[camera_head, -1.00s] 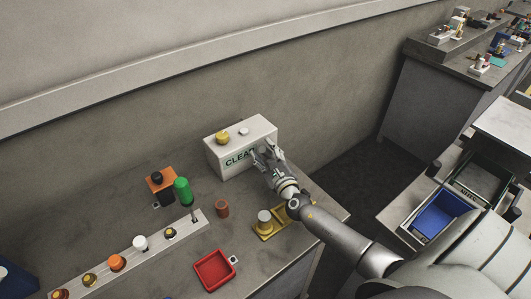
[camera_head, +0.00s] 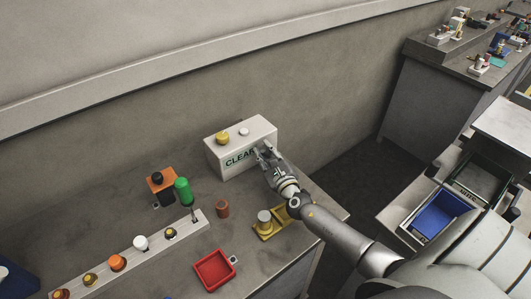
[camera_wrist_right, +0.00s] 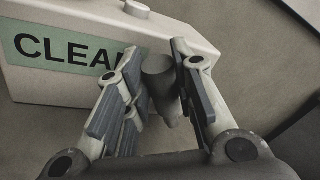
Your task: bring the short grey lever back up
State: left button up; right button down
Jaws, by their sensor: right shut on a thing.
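The short grey lever (camera_wrist_right: 158,82) shows in the right wrist view as a dark grey rounded stub at the front of a white box (camera_head: 222,142) labelled CLEAR. The box stands on the bench against the wall and also fills the upper left of the wrist view (camera_wrist_right: 75,82). My right gripper (camera_head: 262,150) is at the right end of the box's front. In the wrist view its fingers (camera_wrist_right: 158,62) are shut on the lever, one on each side. In the head view the fingers hide the lever. My left gripper is not in view.
A yellow knob (camera_head: 222,138) and a white button (camera_head: 244,132) sit on the box. Near my right wrist are a yellow fixture (camera_head: 265,235) and a brown cylinder (camera_head: 222,209). A green-handled lever (camera_head: 183,190), an orange block (camera_head: 160,180) and a red tray (camera_head: 214,270) stand left and nearer.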

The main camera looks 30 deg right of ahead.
jog(key=d+m, duration=0.1)
jog(key=d+r+m+p, duration=0.1)
jog(key=m, duration=0.1)
jog(key=shift+r+g+p, duration=0.1)
jog(key=shift+g+p, duration=0.2)
jog(key=shift+g, duration=0.1)
jog(key=shift+w+d+m+g+y+p, duration=0.15)
jog(key=shift+d+m+g+y+p, duration=0.3)
jog(key=shift+d+m, duration=0.85)
jog(key=shift+a+m, duration=0.2)
jog(key=shift+m, duration=0.1)
jog(key=shift+r, duration=0.1)
jog(key=c, duration=1.2)
grip_release()
jog(key=s+a+r, duration=0.1)
jog(key=s, duration=1)
jog(key=shift+s+a+r, duration=0.2)
jog(key=shift+s+r, duration=0.1)
jog(key=shift+s, duration=0.1)
